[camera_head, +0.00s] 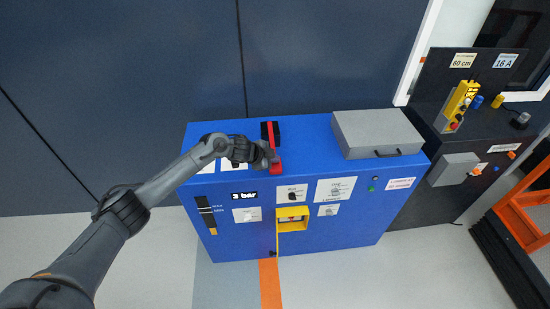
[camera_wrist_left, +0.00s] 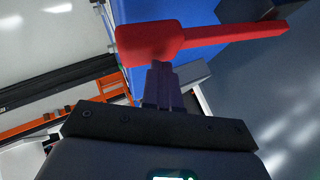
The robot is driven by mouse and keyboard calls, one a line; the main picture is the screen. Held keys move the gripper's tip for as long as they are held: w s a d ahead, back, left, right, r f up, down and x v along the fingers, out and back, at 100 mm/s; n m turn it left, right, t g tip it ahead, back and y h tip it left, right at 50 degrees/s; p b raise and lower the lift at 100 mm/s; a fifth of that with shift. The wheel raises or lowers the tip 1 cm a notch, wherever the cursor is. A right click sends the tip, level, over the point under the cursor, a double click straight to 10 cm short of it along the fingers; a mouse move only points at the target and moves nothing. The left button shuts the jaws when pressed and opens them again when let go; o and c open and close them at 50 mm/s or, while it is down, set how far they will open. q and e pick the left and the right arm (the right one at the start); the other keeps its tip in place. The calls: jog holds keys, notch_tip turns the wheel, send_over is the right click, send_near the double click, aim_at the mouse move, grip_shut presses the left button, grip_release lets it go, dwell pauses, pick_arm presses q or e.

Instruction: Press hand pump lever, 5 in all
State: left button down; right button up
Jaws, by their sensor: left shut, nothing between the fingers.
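The red pump lever (camera_head: 276,168) sits on top of the blue cabinet (camera_head: 330,230), with its black mount (camera_head: 264,131) behind it. Its broad red grip and thin shaft also show in the left wrist view (camera_wrist_left: 150,43). My left gripper (camera_head: 271,157) comes in from the left and is beside the lever's grip end. In the left wrist view its fingers (camera_wrist_left: 160,72) are shut and empty, with their tips close to the grip. I cannot tell whether they touch it. A display (camera_head: 244,195) on the cabinet front reads 3 bar. My right gripper is not in view.
A grey box with a handle (camera_head: 378,132) stands on the cabinet top at the right. A level gauge (camera_head: 206,214) and a yellow-framed recess (camera_head: 292,218) are on the front. A dark panel with a yellow pendant (camera_head: 457,106) stands farther right, near an orange frame (camera_head: 518,225).

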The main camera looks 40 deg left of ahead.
pick_arm(q)
jog(key=shift+f, duration=0.65)
dwell(0.4)
dwell(0.6)
jog(key=shift+r+p, duration=0.5)
jog(key=shift+r, duration=0.2)
jog(key=shift+s+r+p, duration=0.1)
jog(key=shift+r+p, duration=1.9)
jog(key=shift+r, duration=0.1)
notch_tip(320, 180, up, 5)
jog(key=p, duration=0.5)
